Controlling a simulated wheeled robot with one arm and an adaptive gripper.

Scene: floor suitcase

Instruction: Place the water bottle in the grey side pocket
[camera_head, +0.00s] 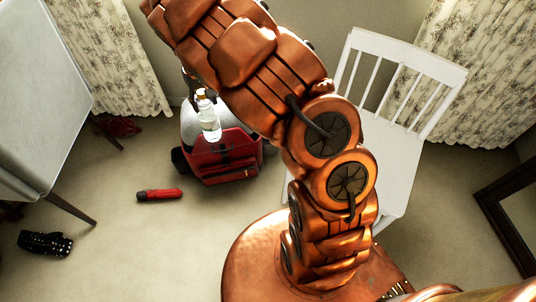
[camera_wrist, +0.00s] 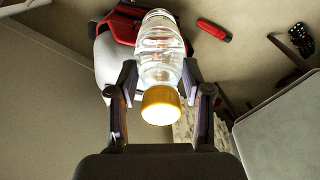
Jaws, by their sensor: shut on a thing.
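The clear water bottle (camera_wrist: 160,57) with a yellow cap is held in my gripper (camera_wrist: 160,83), whose fingers are shut on it just below the cap. In the head view the bottle (camera_head: 210,121) hangs upright with its cap up, in front of the red and white suitcase (camera_head: 228,160). The bottle's base overlaps the suitcase's upper edge in the picture; I cannot tell whether they touch. My gripper (camera_head: 200,93) is mostly hidden behind the arm there. The suitcase (camera_wrist: 124,25) also shows behind the bottle in the wrist view. I cannot make out a grey side pocket clearly.
A red cylindrical object (camera_head: 160,194) and a dark studded item (camera_head: 45,243) lie on the floor at the left. A grey table (camera_head: 40,110) stands at the left and a white chair (camera_head: 400,130) at the right. Open floor lies in front of the suitcase.

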